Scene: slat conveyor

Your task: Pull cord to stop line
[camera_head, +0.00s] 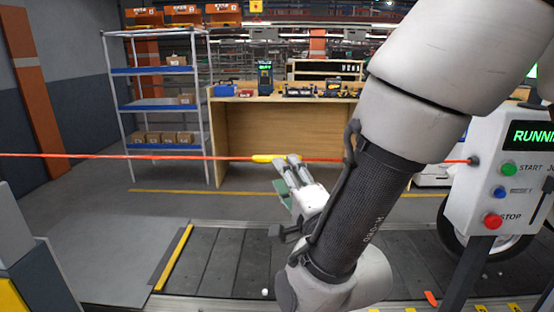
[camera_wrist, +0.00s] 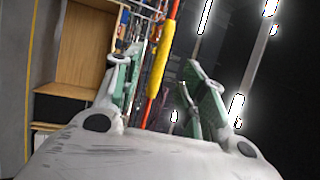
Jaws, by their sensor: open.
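A red-orange pull cord (camera_head: 120,156) runs across the head view, with a yellow sleeve (camera_head: 265,158) near its middle. My gripper (camera_head: 284,168) is open close to the sleeve. In the wrist view the cord (camera_wrist: 150,108) and the yellow sleeve (camera_wrist: 161,60) show in the gap between the two open green-padded fingers (camera_wrist: 163,85). The fingers appear apart from the cord; the depth is hard to tell. The cord's right end meets a grey control box (camera_head: 495,170) whose screen (camera_head: 531,136) reads "RUNNI", cut off by the edge. My arm hides part of the cord.
The dark slat conveyor (camera_head: 225,262) lies below the cord. The box has a green start button (camera_head: 508,169), a blue button (camera_head: 500,191) and a red stop button (camera_head: 492,221). A shelf rack (camera_head: 157,100) and a wooden workbench (camera_head: 270,130) stand behind.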

